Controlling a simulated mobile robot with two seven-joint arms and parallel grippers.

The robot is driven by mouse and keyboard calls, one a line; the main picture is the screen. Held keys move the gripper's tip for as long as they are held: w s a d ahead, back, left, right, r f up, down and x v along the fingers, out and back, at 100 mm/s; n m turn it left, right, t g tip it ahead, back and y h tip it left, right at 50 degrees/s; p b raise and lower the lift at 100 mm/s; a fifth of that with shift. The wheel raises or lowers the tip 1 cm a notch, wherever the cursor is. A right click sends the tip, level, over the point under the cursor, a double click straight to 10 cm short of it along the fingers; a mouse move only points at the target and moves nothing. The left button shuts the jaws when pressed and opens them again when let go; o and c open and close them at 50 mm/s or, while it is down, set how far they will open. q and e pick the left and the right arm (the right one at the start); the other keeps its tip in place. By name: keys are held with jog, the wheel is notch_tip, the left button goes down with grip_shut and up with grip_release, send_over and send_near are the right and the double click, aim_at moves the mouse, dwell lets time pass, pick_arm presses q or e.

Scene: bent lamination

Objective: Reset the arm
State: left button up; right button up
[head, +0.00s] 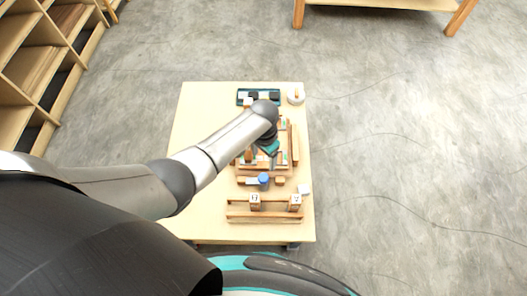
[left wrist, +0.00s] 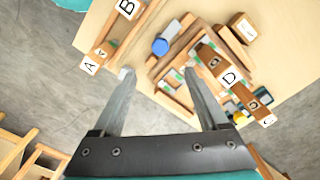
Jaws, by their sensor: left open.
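My left arm reaches in from the left over the pale wooden table (head: 195,150). Its gripper (head: 271,147) is above the wooden frame fixture (head: 293,140) and partly hides it in the head view. In the left wrist view the two fingers (left wrist: 158,72) are well apart with nothing gripped between them. The fixture (left wrist: 170,100) lies beyond and to the right of the fingertips, with lettered blocks (left wrist: 230,77) across it. A blue-topped cylinder (left wrist: 160,46) sits beside the fixture and also shows in the head view (head: 263,179). My right gripper is in neither view.
A wooden rack (head: 265,215) with lettered blocks stands near the table's front edge. A dark tray (head: 241,97) and a round white item (head: 296,97) are at the back. The table's left side is bare. Shelves (head: 40,70) stand at upper left.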

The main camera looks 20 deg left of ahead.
pick_arm(q)
jog(key=shift+r, duration=0.15)
dwell(0.5)
jog(key=s+d+r+n+t+h, duration=0.1)
jog(key=s+d+r+t, duration=0.1)
jog(key=s+r, duration=0.45)
jog(key=s+a+r+n+t, duration=0.25)
jog(key=s+a+r, duration=0.45)
jog(key=s+r, duration=0.35)
notch_tip(320, 180, down, 27)
jog(key=s+g+b, duration=0.2)
jog(key=s+b, duration=0.1)
jog(key=b, duration=0.1)
jog(key=s+a+f+g+y+b, duration=0.1)
jog(key=s+f+b, duration=0.3)
jog(key=s+f, duration=1.1)
notch_tip(320, 180, down, 2)
jog(key=shift+a+f, duration=0.15)
jog(key=shift+a, duration=0.65)
